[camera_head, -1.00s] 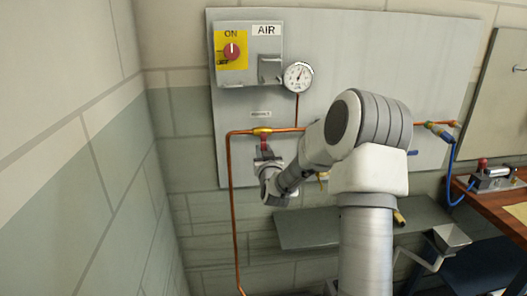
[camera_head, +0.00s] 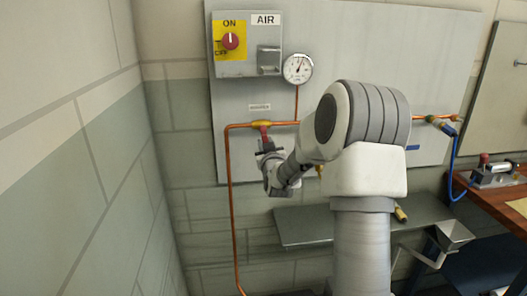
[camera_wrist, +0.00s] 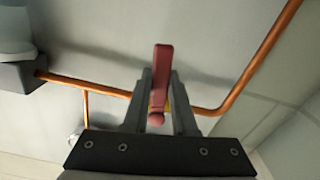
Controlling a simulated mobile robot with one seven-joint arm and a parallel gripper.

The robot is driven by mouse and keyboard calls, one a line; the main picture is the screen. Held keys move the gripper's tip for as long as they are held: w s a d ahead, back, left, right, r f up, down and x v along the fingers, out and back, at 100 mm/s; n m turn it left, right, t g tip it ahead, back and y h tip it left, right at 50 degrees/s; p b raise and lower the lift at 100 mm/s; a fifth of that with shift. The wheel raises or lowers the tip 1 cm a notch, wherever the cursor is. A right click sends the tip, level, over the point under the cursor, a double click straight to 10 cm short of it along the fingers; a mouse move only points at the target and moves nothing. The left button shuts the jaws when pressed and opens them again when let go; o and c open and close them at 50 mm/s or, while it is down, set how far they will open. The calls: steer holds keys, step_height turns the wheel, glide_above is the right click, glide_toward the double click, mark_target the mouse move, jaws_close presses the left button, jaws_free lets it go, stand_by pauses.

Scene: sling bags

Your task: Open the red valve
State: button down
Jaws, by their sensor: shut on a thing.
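The red valve handle (camera_head: 263,132) hangs below a brass valve body (camera_head: 261,124) on the copper pipe, in the head view. In the wrist view the red handle (camera_wrist: 160,82) stands between my two fingers, with a bit of yellow brass behind it. My gripper (camera_head: 268,148) is at the handle's lower end, and in the wrist view my gripper (camera_wrist: 159,105) is shut on the handle. In the head view the handle's lower end is partly hidden by the gripper.
The copper pipe (camera_head: 229,190) runs down left of my gripper. Above are a red ON knob (camera_head: 230,41) and a gauge (camera_head: 298,68). A grey shelf (camera_head: 300,232) lies below my arm. A blue hose (camera_head: 453,175) and wooden bench (camera_head: 485,195) are at right.

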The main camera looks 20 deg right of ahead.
steer(key=n+b, duration=0.1)
steer(key=b, duration=0.1)
steer(key=d+n+b, duration=0.1)
steer(key=n+b, duration=0.2)
steer(key=b, duration=0.1)
steer(key=shift+s+d+r+n, duration=0.1)
steer(key=shift+s+d+n, duration=0.15)
steer(key=shift+d+n, duration=0.1)
steer(key=shift+s+d+r+n+b, duration=0.1)
steer(key=shift+d+r+n+b, duration=0.5)
steer(key=shift+n+b, duration=1.2)
steer(key=shift+s+d+r+n+b, duration=0.15)
steer(key=shift+r+n+b, duration=0.8)
steer(key=shift+n+b, duration=0.9)
steer(key=shift+s+d+r+n+b, duration=0.1)
steer(key=shift+d+r+n+b, duration=0.5)
steer(key=shift+n+b, duration=1.2)
steer(key=shift+a+r, duration=0.2)
steer(key=shift+r, duration=0.1)
steer(key=c, duration=0.7)
jaws_free()
